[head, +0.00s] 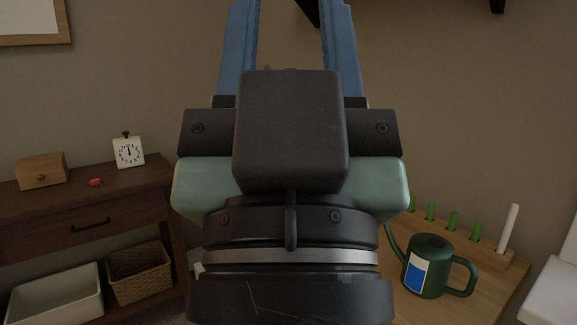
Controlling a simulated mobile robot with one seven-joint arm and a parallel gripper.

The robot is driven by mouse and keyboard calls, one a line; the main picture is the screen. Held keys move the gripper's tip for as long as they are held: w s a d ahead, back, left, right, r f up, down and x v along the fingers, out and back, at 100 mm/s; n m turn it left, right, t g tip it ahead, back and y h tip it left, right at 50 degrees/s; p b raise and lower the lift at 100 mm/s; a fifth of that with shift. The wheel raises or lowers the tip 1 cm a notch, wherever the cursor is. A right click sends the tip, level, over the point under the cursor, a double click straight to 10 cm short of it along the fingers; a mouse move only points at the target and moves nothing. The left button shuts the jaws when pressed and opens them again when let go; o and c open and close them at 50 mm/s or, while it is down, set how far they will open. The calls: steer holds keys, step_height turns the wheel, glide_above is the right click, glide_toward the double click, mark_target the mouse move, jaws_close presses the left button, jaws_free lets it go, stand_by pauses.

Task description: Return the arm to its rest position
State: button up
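My gripper (289,35) fills the middle of the head view, close to the camera and pointing up.
At left, a dark wooden cabinet (130,200) bears a small wooden box (41,171), a white clock (128,151) and a red object (96,182).

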step_height(320, 180, up, 29)
steer(key=p, duration=2.7)
steer(key=shift+r, duration=0.2)
